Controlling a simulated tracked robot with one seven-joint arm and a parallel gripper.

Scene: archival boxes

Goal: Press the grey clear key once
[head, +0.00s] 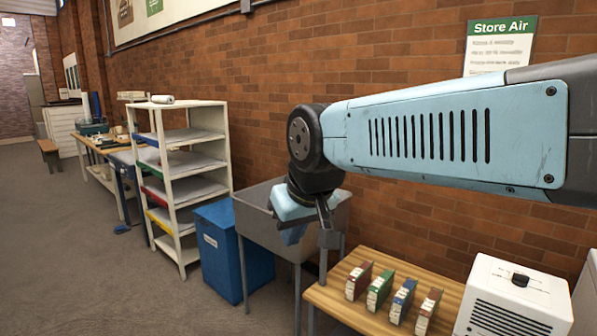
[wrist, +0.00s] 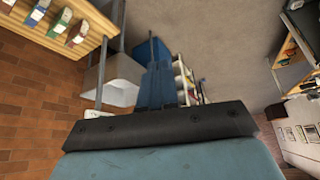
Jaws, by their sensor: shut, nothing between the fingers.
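No grey clear key, and no device with keys that I can make out, shows in either view. My gripper (head: 293,236) hangs at the end of my light-blue arm, in front of the grey sink in the head view. In the wrist view, my gripper (wrist: 158,68) shows as two dark-blue fingers together, shut and empty. They point toward the floor and the blue bin, touching nothing that I can see. The fingertips are small and partly hard to separate from the background.
A grey sink (head: 256,226) and blue bin (head: 231,275) stand by the brick wall. A wooden bench (head: 333,297) holds several small coloured boxes beside a white vented unit (head: 512,292). White shelving (head: 182,155) stands left; the floor (head: 110,275) there is clear.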

